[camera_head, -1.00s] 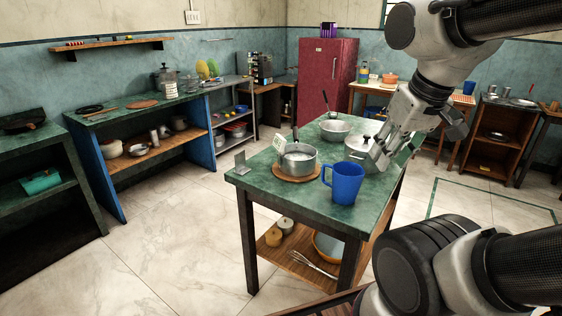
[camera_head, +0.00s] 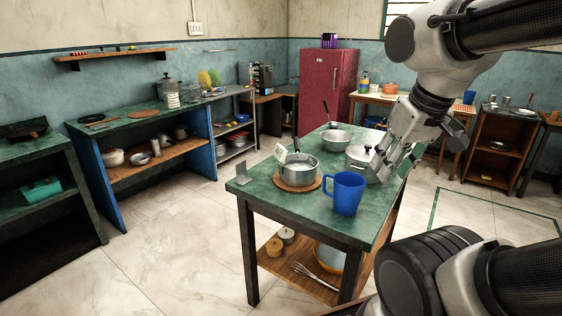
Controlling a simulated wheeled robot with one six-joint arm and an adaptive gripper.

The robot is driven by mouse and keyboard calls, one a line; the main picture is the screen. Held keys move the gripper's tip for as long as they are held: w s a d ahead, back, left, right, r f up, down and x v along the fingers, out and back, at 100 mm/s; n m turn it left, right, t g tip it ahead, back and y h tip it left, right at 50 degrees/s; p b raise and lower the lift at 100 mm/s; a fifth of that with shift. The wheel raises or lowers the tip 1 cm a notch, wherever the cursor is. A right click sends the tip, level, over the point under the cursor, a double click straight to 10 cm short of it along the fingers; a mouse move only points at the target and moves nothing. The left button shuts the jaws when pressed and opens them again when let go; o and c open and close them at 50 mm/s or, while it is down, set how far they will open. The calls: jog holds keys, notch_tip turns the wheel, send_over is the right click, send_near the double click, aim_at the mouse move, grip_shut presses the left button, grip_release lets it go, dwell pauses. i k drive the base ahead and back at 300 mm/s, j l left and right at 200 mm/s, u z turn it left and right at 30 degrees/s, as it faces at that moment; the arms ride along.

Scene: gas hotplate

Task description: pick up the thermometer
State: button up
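A small white upright piece with a dark display (camera_head: 281,154) stands at the left rim of the metal pot (camera_head: 299,168); it looks like the thermometer, but it is too small to be sure. The pot sits on a round brown board on the green table (camera_head: 265,201). My gripper (camera_head: 372,168) points down over the right part of the table, to the right of the pot and apart from the white piece. Its fingers overlap a metal vessel (camera_head: 358,151) behind them, so I cannot tell how far they are open.
A blue jug (camera_head: 345,193) stands at the table's front, between pot and gripper in the picture. A metal bowl (camera_head: 336,139) stands behind the pot. A small grey upright plate (camera_head: 242,166) is at the left corner. Canisters and a whisk (camera_head: 316,277) lie on the lower shelf.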

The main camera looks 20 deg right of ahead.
aim_at(280, 152)
jog(key=i+j+z, duration=0.4)
jog(key=j, duration=0.15)
jog(key=i+j+z, duration=0.15)
jog(key=j, duration=0.2)
jog(key=i+j+z, duration=0.4)
jog(key=j, duration=0.3)
jog(key=j+z, duration=0.2)
jog(key=j, duration=0.15)
